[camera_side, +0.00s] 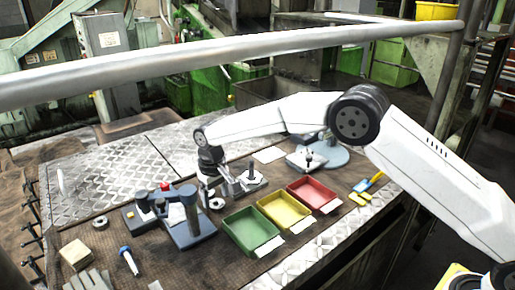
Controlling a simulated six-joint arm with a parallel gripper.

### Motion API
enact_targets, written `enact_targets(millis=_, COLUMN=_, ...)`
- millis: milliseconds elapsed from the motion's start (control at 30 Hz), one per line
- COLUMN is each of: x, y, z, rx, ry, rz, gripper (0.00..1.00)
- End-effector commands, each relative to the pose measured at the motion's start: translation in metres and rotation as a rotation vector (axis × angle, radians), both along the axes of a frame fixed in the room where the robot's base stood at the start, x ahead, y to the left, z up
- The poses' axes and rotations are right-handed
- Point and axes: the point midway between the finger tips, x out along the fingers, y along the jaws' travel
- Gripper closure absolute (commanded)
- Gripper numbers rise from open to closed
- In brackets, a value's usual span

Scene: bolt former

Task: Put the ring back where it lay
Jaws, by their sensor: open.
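My gripper (226,190) is low over the brown bench mat, behind the green tray, pointing down with its jaws apart. A small silver ring (217,203) lies at the near side of the gripper, just left of the green tray. It looks to be down on the mat, but I cannot tell whether a finger touches it.
Green (250,232), yellow (284,210) and red (314,193) trays stand in a row. A blue-grey fixture (188,228) with posts is left of them. A second pin plate (307,160) is behind. A wooden block (76,254), glove and blue-handled tool (128,260) lie at front left.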

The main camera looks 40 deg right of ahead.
Motion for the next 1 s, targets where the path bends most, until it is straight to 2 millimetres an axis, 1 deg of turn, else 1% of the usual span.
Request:
enact_targets(millis=33, x=0.000, y=0.000, z=0.008, rx=0.000, ry=-0.003, rz=0.000, gripper=0.22)
enact_targets(millis=400, x=0.001, y=0.000, z=0.066, rx=0.001, ry=-0.003, rz=0.000, gripper=0.22)
enact_targets(millis=600, x=0.001, y=0.000, z=0.092, rx=0.001, ry=-0.002, rz=0.000, gripper=0.22)
enact_targets(millis=800, x=0.000, y=0.000, z=0.104, rx=0.000, ry=-0.001, rz=0.000, gripper=0.22)
enact_targets(millis=1000, x=0.000, y=0.000, z=0.106, rx=0.000, ry=0.000, rz=0.000, gripper=0.22)
